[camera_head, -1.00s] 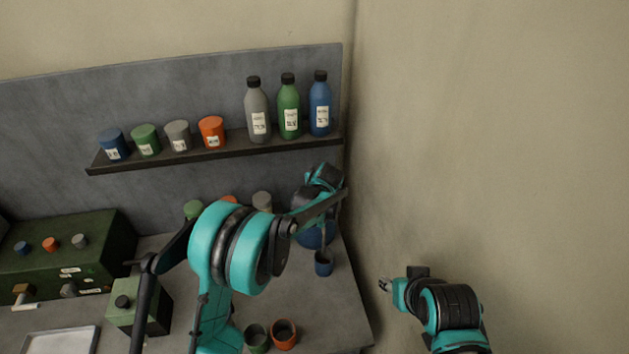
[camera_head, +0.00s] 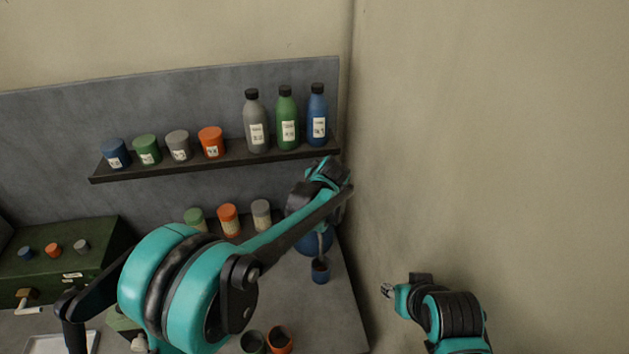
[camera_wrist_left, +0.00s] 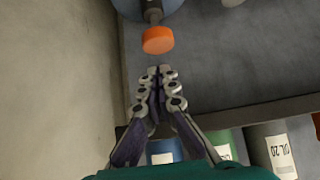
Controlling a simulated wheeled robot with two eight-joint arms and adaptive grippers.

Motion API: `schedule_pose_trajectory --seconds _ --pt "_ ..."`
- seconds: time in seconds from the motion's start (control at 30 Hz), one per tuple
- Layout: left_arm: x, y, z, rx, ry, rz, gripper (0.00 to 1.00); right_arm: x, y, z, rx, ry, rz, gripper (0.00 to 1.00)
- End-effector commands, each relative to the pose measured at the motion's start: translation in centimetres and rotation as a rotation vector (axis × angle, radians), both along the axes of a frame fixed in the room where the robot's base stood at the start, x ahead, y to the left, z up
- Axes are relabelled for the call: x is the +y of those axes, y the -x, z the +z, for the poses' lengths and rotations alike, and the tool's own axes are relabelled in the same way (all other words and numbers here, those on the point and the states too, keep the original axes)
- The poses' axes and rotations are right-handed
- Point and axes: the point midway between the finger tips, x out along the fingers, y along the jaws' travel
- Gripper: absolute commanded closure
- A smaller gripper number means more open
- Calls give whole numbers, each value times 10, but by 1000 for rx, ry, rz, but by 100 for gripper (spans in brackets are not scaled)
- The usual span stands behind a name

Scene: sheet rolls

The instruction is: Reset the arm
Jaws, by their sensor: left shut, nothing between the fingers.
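My left arm (camera_head: 290,225) reaches from the lower left to the right end of the wall shelf in the head view. Its wrist hides the fingers there. In the left wrist view my left gripper (camera_wrist_left: 161,72) is shut, with its fingertips together and nothing between them. An orange knob (camera_wrist_left: 158,40) on a dark stem is just beyond the tips, apart from them. My right gripper (camera_head: 387,290) is at the lower right, beside the bare wall. It is small in view, and I cannot tell whether its fingers are open.
The wall shelf (camera_head: 215,163) holds several jars and grey, green and blue (camera_head: 317,117) bottles close to my left wrist. Below are a round blue vessel (camera_head: 314,242), a small blue cup (camera_head: 320,274), more jars and a green box (camera_head: 62,255). The right bench surface is partly clear.

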Motion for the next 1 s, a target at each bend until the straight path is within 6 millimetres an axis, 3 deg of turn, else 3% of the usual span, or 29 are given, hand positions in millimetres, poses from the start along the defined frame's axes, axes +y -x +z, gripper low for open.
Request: schedule_pose_trajectory --seconds 0.53,0.67,0.77,1.0 --pt "1 2 2 0 -1 1 100 0 0 0 0 0 0 60" --pt "12 12 1 10 -2 -2 100 0 0 -9 0 0 0 60" --pt "34 34 -1 30 -5 -11 100 0 0 -25 0 0 0 60" --pt "96 118 -18 91 -8 -49 100 0 0 -72 0 0 0 60"
